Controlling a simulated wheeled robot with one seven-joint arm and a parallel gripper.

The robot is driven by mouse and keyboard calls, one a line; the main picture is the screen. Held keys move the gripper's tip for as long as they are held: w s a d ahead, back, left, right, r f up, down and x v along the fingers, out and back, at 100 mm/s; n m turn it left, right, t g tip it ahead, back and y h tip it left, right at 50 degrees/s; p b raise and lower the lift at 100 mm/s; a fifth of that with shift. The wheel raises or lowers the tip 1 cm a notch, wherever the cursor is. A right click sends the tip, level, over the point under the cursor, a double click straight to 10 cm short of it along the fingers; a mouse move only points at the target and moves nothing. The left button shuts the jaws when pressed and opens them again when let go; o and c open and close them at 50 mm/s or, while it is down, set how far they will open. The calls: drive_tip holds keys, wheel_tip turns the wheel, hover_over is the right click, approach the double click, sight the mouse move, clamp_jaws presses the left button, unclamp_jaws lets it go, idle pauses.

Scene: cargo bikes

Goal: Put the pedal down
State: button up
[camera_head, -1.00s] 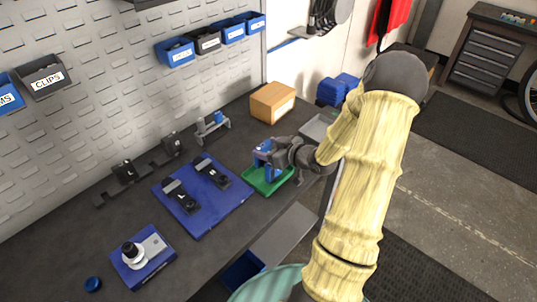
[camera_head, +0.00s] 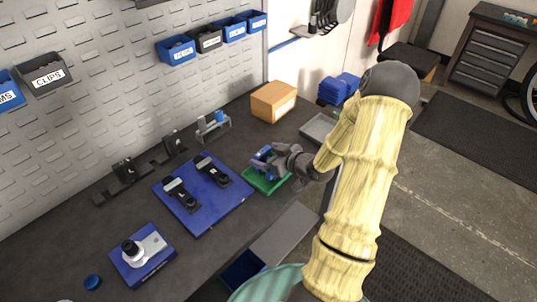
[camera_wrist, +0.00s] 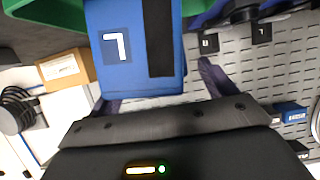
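A blue block (camera_wrist: 135,50) fills the top middle of the wrist view. It bears a white mark like an upside-down L on a dark blue square, and a black strip. I take it for the pedal. In the head view, the blue block (camera_head: 265,157) is at the green tray (camera_head: 262,186), partly hidden by my gripper (camera_head: 272,161). In the wrist view, my gripper's fingers (camera_wrist: 160,90) are spread. The right finger stands apart from the block; the left one is partly hidden behind it. Contact with the tray is unclear.
A blue mat (camera_head: 218,210) with two black parts lies left of the tray. A cardboard box (camera_head: 273,102) stands behind it, a grey tray (camera_head: 318,128) to the right. A blue base with a round knob (camera_head: 140,255) is front left.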

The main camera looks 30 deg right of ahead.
drive_tip(key=shift+r, duration=0.1)
drive_tip(key=shift+r, duration=0.2)
drive_tip(key=shift+s+d+r, duration=0.1)
drive_tip(key=shift+s, duration=0.05)
drive_tip(key=v, duration=1.1)
drive_tip(key=shift+s, duration=0.3)
drive_tip(key=shift+r, duration=0.15)
drive_tip(key=s+a+r+m+g+h, duration=0.2)
drive_tip(key=s+a+g, duration=0.2)
drive_tip(key=a, duration=0.5)
drive_tip(key=s+a+r+m+g+h, duration=0.2)
drive_tip(key=s+a+g, duration=0.2)
drive_tip(key=a, duration=0.6)
drive_tip(key=shift+s+g+h, duration=0.15)
drive_tip(key=shift+g+h, duration=0.25)
drive_tip(key=shift+g, duration=0.6)
